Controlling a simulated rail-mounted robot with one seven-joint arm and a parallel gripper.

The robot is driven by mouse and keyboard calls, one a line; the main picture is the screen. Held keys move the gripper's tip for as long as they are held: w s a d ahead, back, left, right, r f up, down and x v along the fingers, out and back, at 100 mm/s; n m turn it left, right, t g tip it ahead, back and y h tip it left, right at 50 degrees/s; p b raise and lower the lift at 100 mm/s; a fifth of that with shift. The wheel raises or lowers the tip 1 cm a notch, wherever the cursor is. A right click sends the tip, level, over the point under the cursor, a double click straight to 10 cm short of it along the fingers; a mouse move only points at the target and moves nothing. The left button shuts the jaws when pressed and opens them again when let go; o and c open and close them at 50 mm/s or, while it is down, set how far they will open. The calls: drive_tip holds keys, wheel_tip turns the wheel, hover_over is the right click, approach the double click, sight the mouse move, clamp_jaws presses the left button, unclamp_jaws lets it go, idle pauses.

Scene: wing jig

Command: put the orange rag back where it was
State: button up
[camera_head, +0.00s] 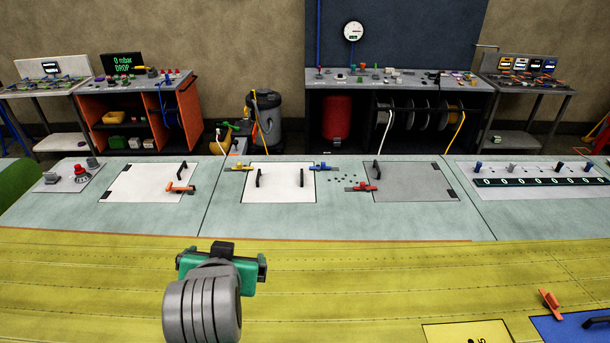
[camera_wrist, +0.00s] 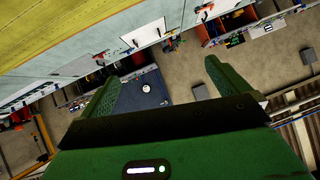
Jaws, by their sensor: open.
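I cannot make out an orange rag in either view. My gripper (camera_head: 222,262) is in the lower left of the head view, over the yellow surface, its fingers hidden there by its own body. In the wrist view my gripper (camera_wrist: 162,70) shows two green fingers spread wide apart with nothing between them. Beyond the fingers lie the floor and bench parts, seen at a slant.
The yellow surface (camera_head: 380,280) fills the front. Behind it, the pale green panel (camera_head: 330,220) carries white hatches, a grey hatch (camera_head: 415,183), handles and coloured clamps. An orange clamp (camera_head: 549,303) lies front right. An orange cabinet (camera_head: 140,110) and a vacuum (camera_head: 265,115) stand behind.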

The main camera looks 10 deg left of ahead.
drive_tip(key=d+r+t, duration=0.4)
drive_tip(key=d+r, duration=0.2)
drive_tip(key=r, duration=0.4)
drive_tip(key=s+d+r+t+h, duration=0.1)
drive_tip(key=s+d+r+t, duration=0.4)
drive_tip(key=s+r, duration=0.3)
drive_tip(key=s+d+r+t+h, duration=0.1)
drive_tip(key=s+d+r+t, duration=0.4)
drive_tip(key=r, duration=0.8)
drive_tip(key=s+d, duration=0.2)
drive_tip(key=s, duration=0.1)
drive_tip(key=shift+r+m+h, duration=0.25)
drive_tip(key=shift+m+h, duration=0.05)
drive_tip(key=shift+h, duration=0.1)
